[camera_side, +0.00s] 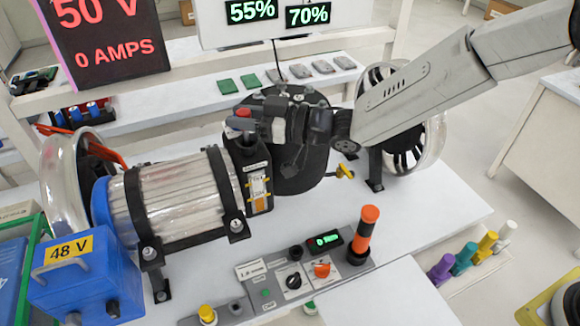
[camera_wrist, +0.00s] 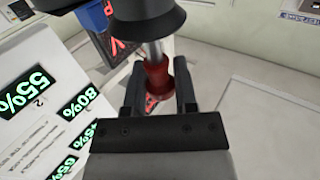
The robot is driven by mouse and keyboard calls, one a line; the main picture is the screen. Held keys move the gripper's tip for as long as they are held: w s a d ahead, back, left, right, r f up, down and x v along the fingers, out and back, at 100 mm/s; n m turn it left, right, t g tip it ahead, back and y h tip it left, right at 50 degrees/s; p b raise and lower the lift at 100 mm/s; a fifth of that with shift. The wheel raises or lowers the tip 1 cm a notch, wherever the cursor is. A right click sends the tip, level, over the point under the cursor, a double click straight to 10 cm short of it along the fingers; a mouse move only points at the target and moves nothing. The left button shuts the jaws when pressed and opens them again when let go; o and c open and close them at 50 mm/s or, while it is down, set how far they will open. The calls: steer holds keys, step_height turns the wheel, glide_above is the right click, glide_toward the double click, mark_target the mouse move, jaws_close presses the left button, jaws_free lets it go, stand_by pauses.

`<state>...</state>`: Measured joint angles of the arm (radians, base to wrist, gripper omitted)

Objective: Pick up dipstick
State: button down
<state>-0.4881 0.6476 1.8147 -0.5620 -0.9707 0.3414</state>
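My gripper (camera_wrist: 161,78) has its two dark fingers apart, one on each side of a red knob-like part (camera_wrist: 157,82) on a silver rod (camera_wrist: 154,51). Narrow gaps seem to show beside the red part; firm contact is not visible. In the side view my gripper (camera_side: 240,128) points left, just above the black labelled container (camera_side: 255,180). A small red part (camera_side: 243,112) shows at its tip. I take the red part with the rod for the dipstick, but cannot be certain. A yellow handle (camera_side: 345,171) sits low on the black round housing, apart from the gripper.
The clear-cased motor (camera_side: 175,205) is left of the container, with the blue 48 V box (camera_side: 85,275) in front. A control panel (camera_side: 305,275) with an orange-topped post (camera_side: 365,228) stands at the front. A shelf (camera_side: 170,105) runs behind.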

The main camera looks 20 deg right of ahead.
steer(key=shift+r, duration=0.15)
steer(key=shift+r, duration=0.45)
step_height(320, 180, up, 2)
steer(key=s+d+r, duration=0.7)
steer(key=s+r, duration=0.3)
steer(key=s, duration=0.2)
stand_by(0.3)
steer(key=shift+f, duration=0.15)
stand_by(0.5)
